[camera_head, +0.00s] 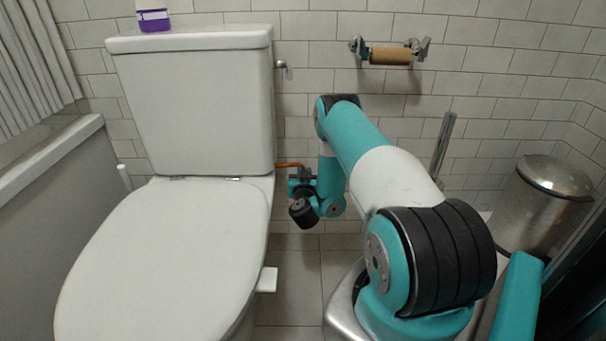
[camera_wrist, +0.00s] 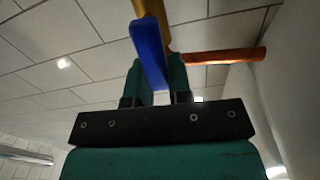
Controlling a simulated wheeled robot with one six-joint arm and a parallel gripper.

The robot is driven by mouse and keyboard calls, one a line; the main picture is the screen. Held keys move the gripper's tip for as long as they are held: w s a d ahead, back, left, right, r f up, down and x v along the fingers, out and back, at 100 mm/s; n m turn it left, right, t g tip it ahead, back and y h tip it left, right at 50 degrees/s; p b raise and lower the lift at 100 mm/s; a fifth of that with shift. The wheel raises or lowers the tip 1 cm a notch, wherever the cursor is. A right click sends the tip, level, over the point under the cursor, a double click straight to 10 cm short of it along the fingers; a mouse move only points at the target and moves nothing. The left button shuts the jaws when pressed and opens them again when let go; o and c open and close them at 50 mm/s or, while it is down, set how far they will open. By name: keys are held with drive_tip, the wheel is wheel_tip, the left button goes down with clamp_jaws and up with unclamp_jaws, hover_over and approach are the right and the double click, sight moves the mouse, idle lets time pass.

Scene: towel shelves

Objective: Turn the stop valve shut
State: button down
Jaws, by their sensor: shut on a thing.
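The stop valve has a blue lever handle (camera_wrist: 148,50) and a brass body (camera_wrist: 153,12) in the wrist view. A copper pipe (camera_wrist: 225,56) runs from it to the right, and the lever lies across the pipe's direction in this picture. My gripper (camera_wrist: 157,78) has its two teal fingers shut on the blue handle, one on each side. In the head view my gripper (camera_head: 301,183) is beside the toilet, low by the wall. The copper pipe shows there as a short orange piece (camera_head: 290,165); my gripper and wrist largely hide the valve.
The white toilet (camera_head: 165,260), lid closed, stands close on the left, its cistern (camera_head: 195,105) against the tiled wall. A paper roll holder (camera_head: 390,54) is above my arm. A brush handle (camera_head: 443,145) and a steel bin (camera_head: 543,205) stand right. Some floor (camera_head: 295,280) is clear.

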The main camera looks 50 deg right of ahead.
drive_tip(key=shift+s+d+f+m+p, duration=0.55)
drive_tip(key=shift+m+p, duration=0.55)
drive_tip(key=shift+m, duration=1.75)
drive_tip(key=shift+s+d+f+m+p, duration=0.2)
drive_tip(key=shift+s+f+m+p, duration=0.6)
drive_tip(key=shift+m, duration=2)
drive_tip(key=shift+s+d+f+m+p, duration=0.35)
drive_tip(key=shift+f+m+p, duration=0.8)
drive_tip(key=shift+m, duration=1.7)
drive_tip(key=shift+w+r, duration=0.1)
drive_tip(key=shift+r, duration=0.05)
drive_tip(key=c, duration=1)
unclamp_jaws()
drive_tip(key=shift+d+r, duration=0.1)
drive_tip(key=shift+c, duration=0.2)
drive_tip(key=shift+p, duration=0.3)
drive_tip(key=p+v, duration=1.4)
drive_tip(key=v, duration=0.3)
drive_tip(key=shift+p, duration=0.3)
